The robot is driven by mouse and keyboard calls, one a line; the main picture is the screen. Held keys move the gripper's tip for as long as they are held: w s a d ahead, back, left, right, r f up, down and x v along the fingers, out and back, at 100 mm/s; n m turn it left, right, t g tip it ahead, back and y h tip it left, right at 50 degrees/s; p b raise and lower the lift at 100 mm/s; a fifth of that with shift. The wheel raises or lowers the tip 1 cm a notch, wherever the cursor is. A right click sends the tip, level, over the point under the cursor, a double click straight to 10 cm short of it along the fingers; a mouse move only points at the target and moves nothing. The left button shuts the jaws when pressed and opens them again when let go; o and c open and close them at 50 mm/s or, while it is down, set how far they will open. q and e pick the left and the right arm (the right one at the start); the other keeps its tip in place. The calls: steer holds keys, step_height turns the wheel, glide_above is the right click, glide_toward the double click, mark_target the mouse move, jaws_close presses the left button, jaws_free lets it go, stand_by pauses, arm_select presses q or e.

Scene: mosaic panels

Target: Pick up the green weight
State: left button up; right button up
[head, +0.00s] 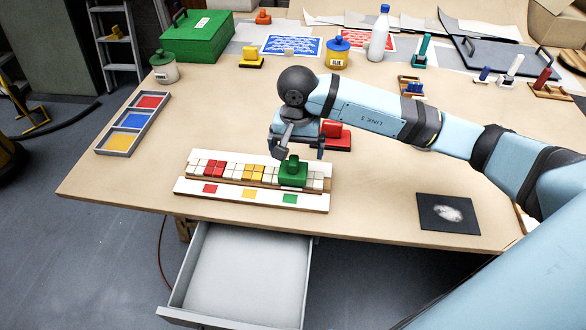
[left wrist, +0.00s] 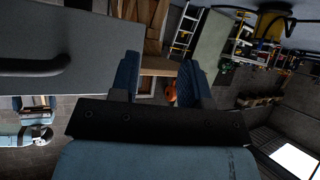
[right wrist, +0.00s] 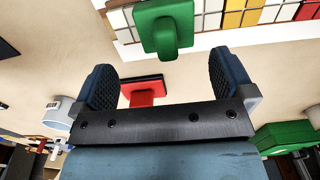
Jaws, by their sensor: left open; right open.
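The green weight (head: 293,173) sits on the right part of a row of white, red and yellow tiles (head: 230,168) on a board. It also shows in the right wrist view (right wrist: 166,32), with its knob toward my gripper. My right gripper (head: 296,153) is open and empty, just above and behind the green weight. In the right wrist view, its fingers (right wrist: 165,82) are apart, and the weight appears beyond the tips, not between them. My left gripper (left wrist: 160,80) is open and empty, away from the table; it is not in the head view.
A red weight (head: 337,138) stands close behind my right gripper. A tray with coloured compartments (head: 133,122) lies at left, a dark pad (head: 448,213) at right. A drawer (head: 240,270) hangs open below the front edge. A yellow weight (head: 251,59) and bottle (head: 379,38) stand farther back.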

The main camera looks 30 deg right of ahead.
mark_target(293, 167)
steer(key=f, duration=0.2)
steer(key=f+p, duration=0.1)
steer(key=f, duration=0.4)
steer(key=shift+w+a+f, duration=0.1)
steer(key=shift+a+f, duration=0.1)
steer(key=shift+a, duration=0.15)
steer(key=shift+c, duration=0.5)
steer(key=c, duration=1.1)
steer(key=shift+r, duration=0.1)
steer(key=shift+c, duration=0.5)
steer(key=shift+r, duration=0.1)
